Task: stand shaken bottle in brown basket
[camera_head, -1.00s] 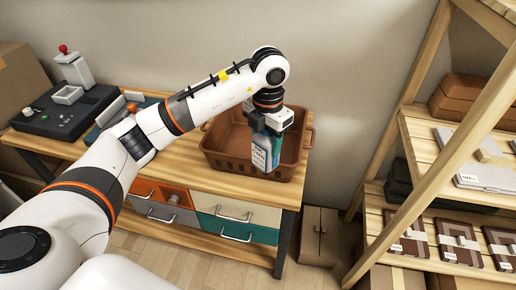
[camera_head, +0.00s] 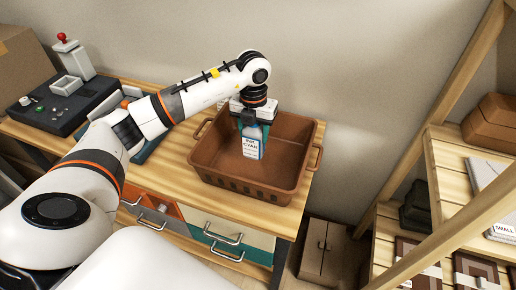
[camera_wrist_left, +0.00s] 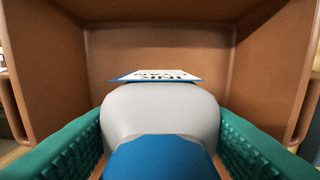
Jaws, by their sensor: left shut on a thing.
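The bottle (camera_head: 252,148) is white and blue with a label reading CYAN. It hangs upright below my left gripper (camera_head: 253,127), within the walls of the brown basket (camera_head: 240,183). I cannot tell whether its base touches the basket floor. In the left wrist view, the bottle's blue cap (camera_wrist_left: 160,158) and pale shoulder sit between the teal fingers of my left gripper (camera_wrist_left: 160,140), which is shut on it. The basket's walls (camera_wrist_left: 160,40) surround the bottle there. My right gripper is not in view.
The basket stands on a wooden table (camera_head: 178,180) with drawers (camera_head: 235,237) below. A dark press machine (camera_head: 65,105) stands at the table's left. A wooden shelf (camera_head: 450,180) with boxes is at the right. The basket floor around the bottle looks clear.

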